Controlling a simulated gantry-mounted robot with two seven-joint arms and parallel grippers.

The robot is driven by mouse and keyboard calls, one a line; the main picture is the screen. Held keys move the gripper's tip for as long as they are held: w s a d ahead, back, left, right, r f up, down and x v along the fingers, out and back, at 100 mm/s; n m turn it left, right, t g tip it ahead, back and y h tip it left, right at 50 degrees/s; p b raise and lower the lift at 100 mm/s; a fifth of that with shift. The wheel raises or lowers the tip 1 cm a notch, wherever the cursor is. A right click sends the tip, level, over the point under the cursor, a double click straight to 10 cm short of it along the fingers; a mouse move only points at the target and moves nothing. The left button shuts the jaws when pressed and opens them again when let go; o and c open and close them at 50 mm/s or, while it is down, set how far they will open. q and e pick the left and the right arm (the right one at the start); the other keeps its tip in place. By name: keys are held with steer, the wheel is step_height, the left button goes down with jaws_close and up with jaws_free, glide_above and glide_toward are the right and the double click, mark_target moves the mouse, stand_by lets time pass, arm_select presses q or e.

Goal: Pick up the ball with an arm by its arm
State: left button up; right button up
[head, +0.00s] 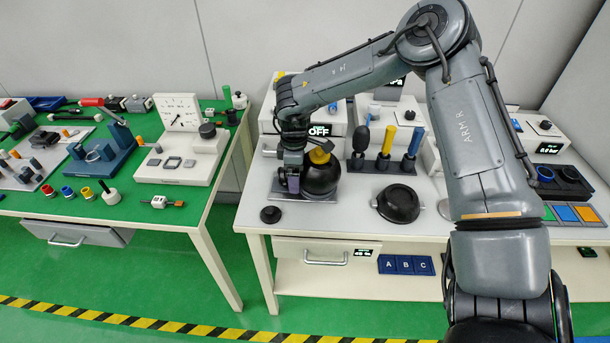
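A black ball (322,177) with a yellow top (319,155) sits on a flat grey plate (312,198) at the left end of the white table. My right gripper (291,184) points down at the left side of the ball, close against it. The gripper and wrist cover the ball's left side, so any arm on the ball there is hidden. I cannot tell whether the fingers are open or shut, or whether they touch it. My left gripper is not in view.
A white box reading "OFF" (333,118) stands behind the ball. A rack of upright tools (379,166) and a black domed lid (398,203) are to its right. A small black knob (270,214) lies in front. A cluttered green table (150,222) stands left, across a gap.

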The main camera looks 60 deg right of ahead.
steer(key=c, duration=1.4)
steer(key=shift+c, duration=0.8)
steer(key=shift+r, duration=0.15)
